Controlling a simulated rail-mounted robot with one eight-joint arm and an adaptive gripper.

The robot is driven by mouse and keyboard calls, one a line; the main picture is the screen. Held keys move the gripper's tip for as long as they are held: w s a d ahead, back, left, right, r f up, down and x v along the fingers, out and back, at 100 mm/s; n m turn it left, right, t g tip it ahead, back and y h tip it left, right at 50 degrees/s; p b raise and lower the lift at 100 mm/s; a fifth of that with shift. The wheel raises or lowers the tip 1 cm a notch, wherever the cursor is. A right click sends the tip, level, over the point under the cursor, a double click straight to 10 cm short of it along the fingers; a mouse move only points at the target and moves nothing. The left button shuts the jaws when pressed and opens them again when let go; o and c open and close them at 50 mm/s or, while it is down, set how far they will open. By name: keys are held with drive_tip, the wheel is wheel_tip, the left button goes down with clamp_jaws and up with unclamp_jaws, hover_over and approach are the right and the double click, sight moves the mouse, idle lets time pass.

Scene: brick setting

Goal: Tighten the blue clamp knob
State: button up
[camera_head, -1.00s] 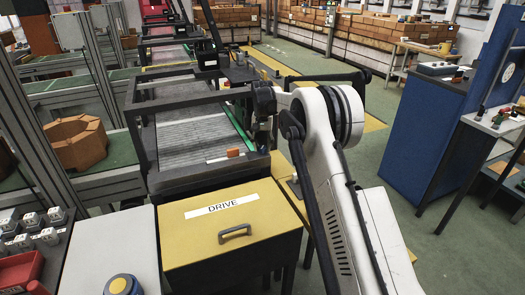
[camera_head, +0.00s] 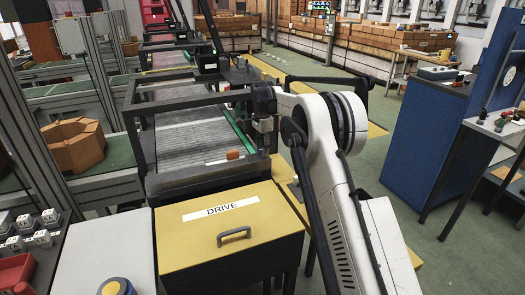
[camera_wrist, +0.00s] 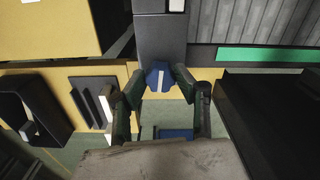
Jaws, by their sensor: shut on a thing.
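The blue clamp knob (camera_wrist: 158,77) with a white mark on its face shows in the upper middle of the wrist view, in front of a dark grey block. My gripper (camera_wrist: 159,84) has one dark finger on each side of the knob and is shut on it. In the head view my gripper (camera_head: 263,128) is small and dark at the end of my white arm, beside the conveyor's right edge. I cannot make out the knob there.
A yellow box labelled DRIVE (camera_head: 230,262) stands in front of the conveyor (camera_head: 190,140). A blue cabinet (camera_head: 425,150) is at the right. A dark bracket (camera_wrist: 30,110) and a black block (camera_wrist: 265,120) flank my gripper in the wrist view. Green floor lies between conveyor and cabinet.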

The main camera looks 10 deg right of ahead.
drive_tip(key=shift+m+b, duration=0.3)
drive_tip(key=shift+m, duration=1.7)
drive_tip(key=o, duration=1.1)
wheel_tip(320, 180, up, 12)
drive_tip(key=shift+r, duration=0.1)
